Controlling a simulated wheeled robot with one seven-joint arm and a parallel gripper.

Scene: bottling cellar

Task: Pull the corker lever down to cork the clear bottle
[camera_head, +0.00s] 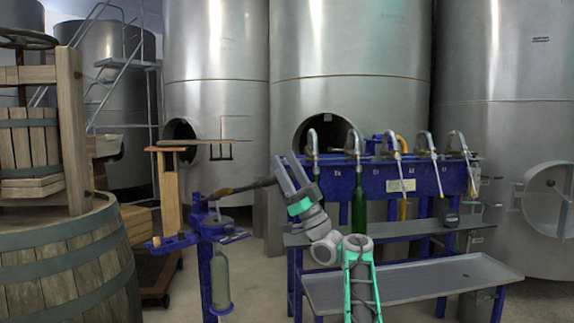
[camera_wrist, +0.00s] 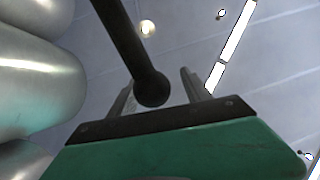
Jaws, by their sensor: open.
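The blue corker (camera_head: 208,232) stands left of centre in the head view. Its dark lever (camera_head: 245,187) reaches out to the right, tilted slightly up, toward my gripper (camera_head: 287,164). The clear bottle (camera_head: 220,275), greyish and upright, is held in the corker below its head. In the wrist view the lever (camera_wrist: 125,45) comes down from the top, and its round black end lies between the two fingers of my gripper (camera_wrist: 158,92). The fingers are open, with a gap visible on the right side of the lever end. Whether either finger touches it, I cannot tell.
A blue filling stand (camera_head: 400,180) with several curved spouts and a green bottle (camera_head: 359,215) is right of my arm. A grey bench (camera_head: 410,284) stands in front of it. A wooden barrel (camera_head: 62,262) fills the lower left. Large steel tanks (camera_head: 350,50) line the back.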

